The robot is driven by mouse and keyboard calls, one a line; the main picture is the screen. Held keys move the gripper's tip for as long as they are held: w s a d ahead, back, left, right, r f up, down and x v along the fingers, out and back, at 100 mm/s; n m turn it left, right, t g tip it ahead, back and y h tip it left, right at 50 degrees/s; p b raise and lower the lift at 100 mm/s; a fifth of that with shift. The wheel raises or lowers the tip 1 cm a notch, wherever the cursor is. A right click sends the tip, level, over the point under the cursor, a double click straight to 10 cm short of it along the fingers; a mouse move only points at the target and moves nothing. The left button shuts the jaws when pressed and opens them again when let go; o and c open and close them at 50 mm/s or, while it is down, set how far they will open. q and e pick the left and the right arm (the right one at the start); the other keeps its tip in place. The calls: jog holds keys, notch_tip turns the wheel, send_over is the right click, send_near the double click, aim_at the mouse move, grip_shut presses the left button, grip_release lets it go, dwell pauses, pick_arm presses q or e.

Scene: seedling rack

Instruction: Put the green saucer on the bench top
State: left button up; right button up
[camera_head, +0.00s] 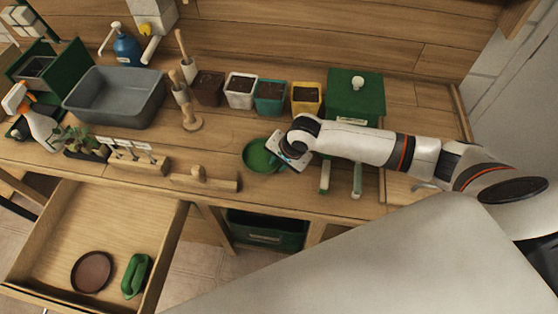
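The green saucer (257,158) is round and shallow. It shows over the middle of the wooden bench top (225,140), near the front edge, and looks about level. I cannot tell whether it rests on the wood or is held just above it. My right gripper (280,149) is at the saucer's right rim and covers part of it. The fingertips are too small and too hidden to show whether they grip the rim. My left gripper is not in view.
Several pots (241,91) and a green box (355,98) stand behind the saucer. A wooden tamper (204,180) lies to its left near the edge. The open drawer (50,230) below holds a brown saucer (92,271) and a green object (136,276).

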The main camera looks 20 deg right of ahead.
jog(key=v, duration=1.2)
jog(key=shift+b, duration=0.35)
